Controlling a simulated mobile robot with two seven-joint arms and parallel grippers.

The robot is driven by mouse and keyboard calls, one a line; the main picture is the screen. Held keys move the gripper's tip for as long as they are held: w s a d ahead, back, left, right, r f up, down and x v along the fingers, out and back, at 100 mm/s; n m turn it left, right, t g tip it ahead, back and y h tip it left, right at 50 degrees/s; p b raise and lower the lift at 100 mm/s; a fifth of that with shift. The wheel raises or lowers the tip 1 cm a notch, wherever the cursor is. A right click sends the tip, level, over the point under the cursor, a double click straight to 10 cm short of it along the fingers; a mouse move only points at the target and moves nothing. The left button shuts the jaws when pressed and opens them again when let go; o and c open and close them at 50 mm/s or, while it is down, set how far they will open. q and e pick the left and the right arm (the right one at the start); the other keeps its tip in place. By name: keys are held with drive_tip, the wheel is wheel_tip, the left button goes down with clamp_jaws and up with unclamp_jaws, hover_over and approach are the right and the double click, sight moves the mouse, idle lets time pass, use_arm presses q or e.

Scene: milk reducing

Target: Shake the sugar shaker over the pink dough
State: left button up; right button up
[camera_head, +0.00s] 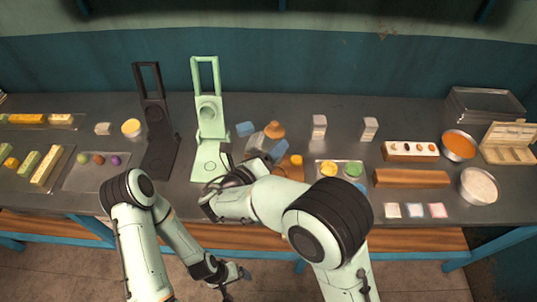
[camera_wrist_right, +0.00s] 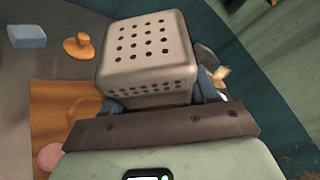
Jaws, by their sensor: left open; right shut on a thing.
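My right gripper (camera_wrist_right: 150,100) is shut on the sugar shaker (camera_wrist_right: 147,45), a grey metal box with rows of dark holes in the faces toward the wrist camera. In the head view the shaker (camera_head: 255,142) shows tilted above the table, to the right of the pale green press. A pink round piece (camera_wrist_right: 50,157), probably the pink dough, lies at the edge of the wooden board (camera_wrist_right: 45,115) in the right wrist view; my right arm seems to hide it in the head view. My left gripper (camera_head: 237,283) is open and empty, low in front of the table.
A pale green press (camera_head: 208,110) and a black press (camera_head: 158,130) stand left of the shaker. A blue block (camera_head: 245,129) and a brown knobbed tool (camera_head: 274,130) lie close behind it. Two small cartons (camera_head: 319,126) (camera_head: 369,129) and a tray of colored pieces (camera_head: 341,170) are to the right.

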drive_tip(key=m, duration=0.1)
drive_tip(key=r+m, duration=0.1)
drive_tip(key=shift+d+m+g, duration=0.25)
drive_tip(key=shift+m+g, duration=0.05)
drive_tip(key=shift+g, duration=0.1)
drive_tip(key=m+b, duration=0.1)
drive_tip(key=m+y+b, duration=0.1)
drive_tip(key=m+b, duration=0.1)
drive_tip(key=r+m+g+y+b, duration=0.1)
drive_tip(key=m+b, duration=0.1)
drive_tip(key=shift+d, duration=0.3)
use_arm(q)
drive_tip(key=s+f+g, duration=0.1)
drive_tip(key=s+f, duration=0.6)
drive_tip(key=shift+f+b, duration=0.2)
drive_tip(key=shift+b, duration=0.1)
use_arm(e)
drive_tip(key=shift+r+m+y, duration=0.4)
drive_tip(key=shift+m, duration=0.2)
use_arm(q)
drive_tip(key=shift+w, duration=0.1)
use_arm(e)
drive_tip(key=shift+d, duration=0.1)
